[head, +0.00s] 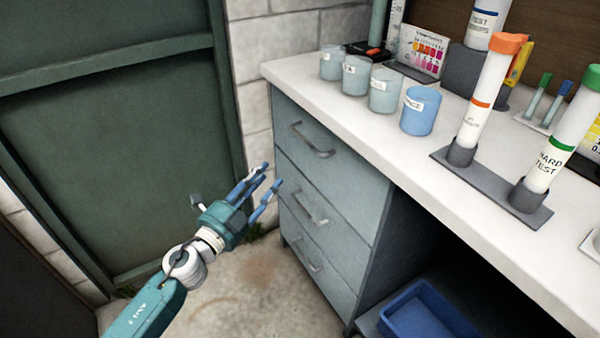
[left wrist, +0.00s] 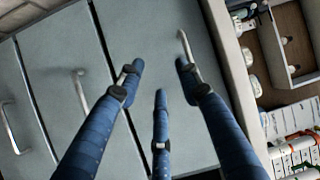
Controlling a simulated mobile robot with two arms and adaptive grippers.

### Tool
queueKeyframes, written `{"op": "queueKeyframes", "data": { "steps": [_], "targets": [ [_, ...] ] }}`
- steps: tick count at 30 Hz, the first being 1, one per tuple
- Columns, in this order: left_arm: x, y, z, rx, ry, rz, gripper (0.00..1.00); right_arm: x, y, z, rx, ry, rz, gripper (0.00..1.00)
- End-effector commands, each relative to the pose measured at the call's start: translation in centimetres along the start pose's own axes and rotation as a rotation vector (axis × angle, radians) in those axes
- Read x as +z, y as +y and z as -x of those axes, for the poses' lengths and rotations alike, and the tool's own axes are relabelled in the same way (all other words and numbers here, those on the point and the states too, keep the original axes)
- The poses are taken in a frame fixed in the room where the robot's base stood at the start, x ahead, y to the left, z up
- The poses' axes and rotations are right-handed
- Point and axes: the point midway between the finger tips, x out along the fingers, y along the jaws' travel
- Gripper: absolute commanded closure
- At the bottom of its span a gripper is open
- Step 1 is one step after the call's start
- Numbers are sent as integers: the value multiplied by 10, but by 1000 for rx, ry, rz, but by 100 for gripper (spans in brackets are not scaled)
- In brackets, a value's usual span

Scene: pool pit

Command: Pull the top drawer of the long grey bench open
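The long grey bench (head: 400,160) has a white top and a stack of three grey-blue drawers at its left end. The top drawer (head: 345,175) looks closed, flush with the drawers below. Its bar handle (head: 312,142) is on the front and also shows in the left wrist view (left wrist: 185,45), near the tip of the right-hand finger. My left gripper (head: 268,187) is open and empty, its blue fingers spread, in front of the drawers and lower than the top handle in the picture. The fingers also fill the left wrist view (left wrist: 160,82). My right gripper is not in view.
The bench top carries several labelled cups (head: 384,90), a rack with two large tubes (head: 490,185) and a colour chart (head: 420,50). A blue tray (head: 420,315) sits under the bench. A green door (head: 120,150) stands left; the floor (head: 240,290) before the drawers is clear.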

Motion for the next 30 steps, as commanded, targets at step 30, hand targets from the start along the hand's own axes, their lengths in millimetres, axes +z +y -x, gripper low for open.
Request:
{"op": "queueKeyframes", "data": {
  "steps": [30],
  "targets": [
    [-48,-37,-109,-78,105,-140,65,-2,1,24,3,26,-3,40]
  ]
}}
